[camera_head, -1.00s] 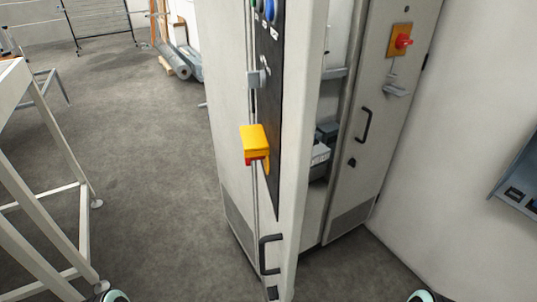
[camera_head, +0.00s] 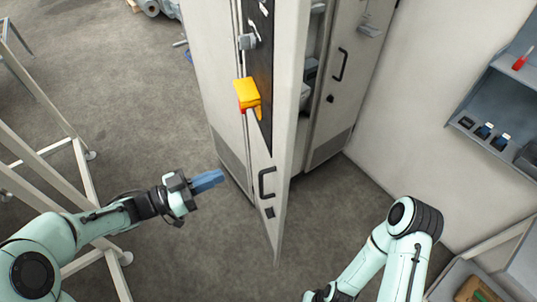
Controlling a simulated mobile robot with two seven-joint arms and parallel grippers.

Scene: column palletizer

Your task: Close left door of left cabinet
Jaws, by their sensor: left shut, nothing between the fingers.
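The pale grey cabinet's left door (camera_head: 258,220) stands open, its free edge swung out toward me. It has a black handle (camera_head: 266,183), a grey latch (camera_head: 248,41) and a yellow box (camera_head: 247,92) on its face. My left gripper (camera_head: 220,178), with blue fingers, is shut and empty. It is in front of the door's outer face, left of the handle, and appears apart from the door.
The cabinet's other door (camera_head: 345,75), with a black handle, is to the right of the dark opening. A white frame (camera_head: 82,160) stands on the left. A grey wall shelf (camera_head: 500,110) is on the right. Grey floor is free around the door.

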